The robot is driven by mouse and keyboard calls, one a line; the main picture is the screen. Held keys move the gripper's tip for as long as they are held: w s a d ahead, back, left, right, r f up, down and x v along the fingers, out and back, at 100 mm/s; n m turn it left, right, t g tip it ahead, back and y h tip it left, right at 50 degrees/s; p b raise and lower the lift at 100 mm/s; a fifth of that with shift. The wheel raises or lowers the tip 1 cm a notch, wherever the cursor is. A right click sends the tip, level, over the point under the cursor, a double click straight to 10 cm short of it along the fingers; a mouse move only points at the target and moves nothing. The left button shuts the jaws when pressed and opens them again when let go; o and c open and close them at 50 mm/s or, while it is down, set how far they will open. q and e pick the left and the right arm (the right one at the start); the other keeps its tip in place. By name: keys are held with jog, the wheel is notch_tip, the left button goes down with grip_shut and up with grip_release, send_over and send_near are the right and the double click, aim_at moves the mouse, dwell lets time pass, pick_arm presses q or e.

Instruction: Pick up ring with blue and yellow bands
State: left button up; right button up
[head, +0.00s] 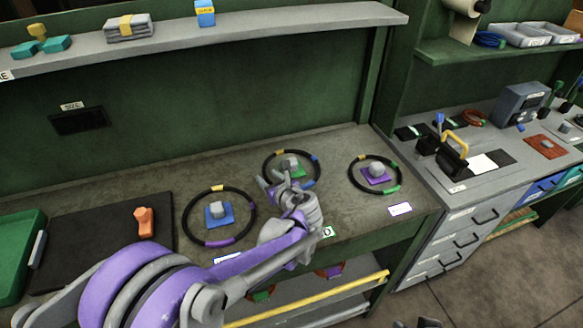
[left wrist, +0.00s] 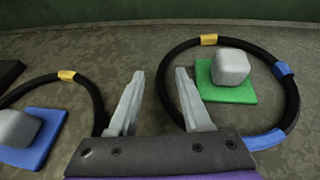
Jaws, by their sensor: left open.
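The black ring with yellow and blue bands (head: 265,162) lies in the middle of the bench, around a green square base with a grey block (head: 291,163). In the left wrist view this ring (left wrist: 232,41) is on the right, with one yellow and two blue bands. My left gripper (head: 271,183) is at the ring's left side, open and empty. In the left wrist view the gripper (left wrist: 160,75) has its right finger overlapping the ring's inside and its left finger outside. The ring's left edge shows between them. I cannot tell the height gap.
A ring with yellow and purple bands (head: 187,208) lies left, around a blue base. A dark mat (head: 85,225) with an orange object (head: 144,222) is further left. A shelf (head: 280,22) hangs behind.

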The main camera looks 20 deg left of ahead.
pick_arm(q)
jog(key=shift+w+a+f, duration=0.25)
jog(key=shift+w+a, duration=0.15)
jog(key=shift+s, duration=0.1)
grip_shut()
dwell(1.1)
